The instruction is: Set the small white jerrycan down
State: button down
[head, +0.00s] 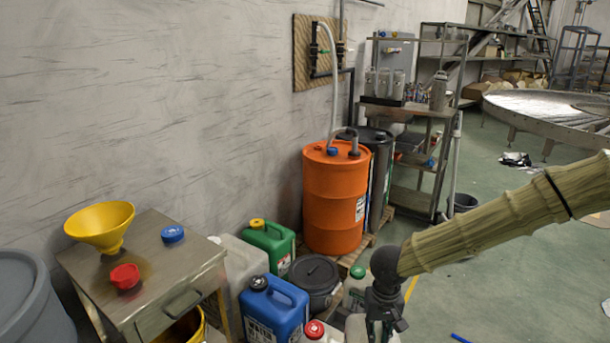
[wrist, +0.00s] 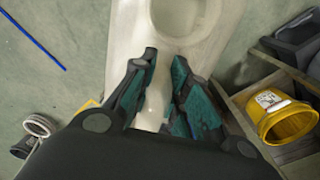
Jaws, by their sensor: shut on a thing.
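The small white jerrycan (wrist: 125,50) shows in the wrist view as a pale translucent body with a round opening beside its handle. My gripper (wrist: 165,58) is shut on its handle, with the dark and teal fingers on either side. In the head view my gripper (head: 386,318) points down at the bottom edge. A whitish part (head: 355,327) next to it there looks like the held can, mostly hidden and cut off. I cannot tell whether its base touches the floor.
A white can with a green cap (head: 357,272), a blue can (head: 275,312), a green can (head: 270,240) and a dark drum (head: 315,280) crowd left of my gripper. A metal cabinet (head: 180,265) stands farther left. A yellow bucket (wrist: 270,120) sits low. Floor at right (head: 490,290) is mostly clear.

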aim_at(381, 328)
jog(key=shift+s+r+p, duration=0.35)
jog(key=shift+r+p, duration=0.55)
jog(key=shift+p, duration=1)
jog(key=shift+s+r+p, duration=0.35)
jog(key=shift+r+p, duration=0.55)
jog(key=shift+p, duration=1)
jog(key=shift+s+r+p, duration=0.3)
jog(key=shift+r+p, duration=0.05)
jog(key=shift+p, duration=0.85)
jog(key=shift+s, duration=0.1)
jog(key=shift+a+f, duration=0.1)
